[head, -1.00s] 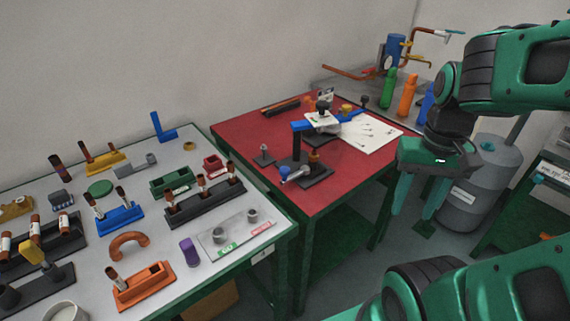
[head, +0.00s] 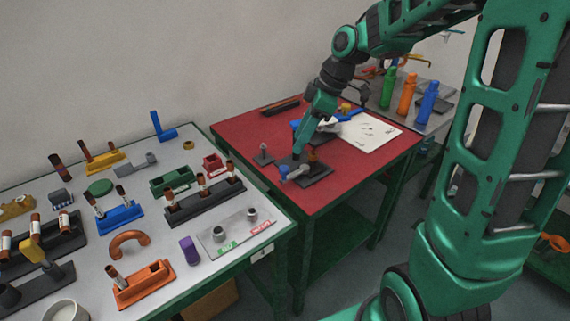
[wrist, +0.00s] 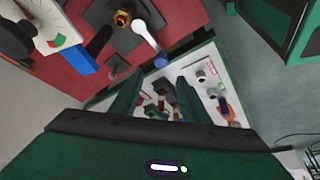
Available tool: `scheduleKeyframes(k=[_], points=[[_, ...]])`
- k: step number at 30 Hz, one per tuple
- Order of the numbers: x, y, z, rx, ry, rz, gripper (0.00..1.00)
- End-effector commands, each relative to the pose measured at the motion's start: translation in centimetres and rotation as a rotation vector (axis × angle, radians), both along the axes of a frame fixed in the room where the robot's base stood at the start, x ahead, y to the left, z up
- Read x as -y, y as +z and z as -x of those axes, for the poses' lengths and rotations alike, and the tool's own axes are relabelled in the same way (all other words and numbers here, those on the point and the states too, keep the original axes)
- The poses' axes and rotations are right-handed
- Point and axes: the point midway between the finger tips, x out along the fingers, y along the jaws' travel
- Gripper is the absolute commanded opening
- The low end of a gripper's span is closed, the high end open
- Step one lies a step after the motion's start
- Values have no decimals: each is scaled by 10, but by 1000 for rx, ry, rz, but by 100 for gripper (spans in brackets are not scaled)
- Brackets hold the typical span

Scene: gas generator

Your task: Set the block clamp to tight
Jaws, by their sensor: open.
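My gripper (head: 299,148) hangs over the red table, above a dark-based fixture (head: 318,171). In the wrist view its two fingers (wrist: 158,88) are apart with nothing between them. The fixture has a brass nut (wrist: 122,19) and a pale lever with a blue tip (wrist: 160,61), lying just beyond the fingertips. Beside it is a white dial plate (wrist: 52,32) with green and red marks and a blue bar (wrist: 80,61). In the head view my gripper partly hides these. I cannot tell for certain which of the two is the block clamp.
A white sheet (head: 371,132) lies on the red table (head: 240,128). Green, orange and blue bottles (head: 407,94) stand on the metal bench behind. The grey table (head: 85,275) at left is crowded with fixtures and loose parts.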

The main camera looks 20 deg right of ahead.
Motion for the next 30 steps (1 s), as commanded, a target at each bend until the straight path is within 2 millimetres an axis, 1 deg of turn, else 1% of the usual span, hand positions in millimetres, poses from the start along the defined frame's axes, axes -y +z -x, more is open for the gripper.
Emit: scheduleKeyframes(k=[5, 12, 18, 22, 30], points=[[-8, -23, -2, -7, -1, 0, 42], [-22, -62, -10, -6, -2, 0, 42], [-30, -86, -14, -5, -5, 0, 42], [-32, -93, -16, -4, -5, 1, 42], [-33, -95, -17, -2, -6, 1, 42]])
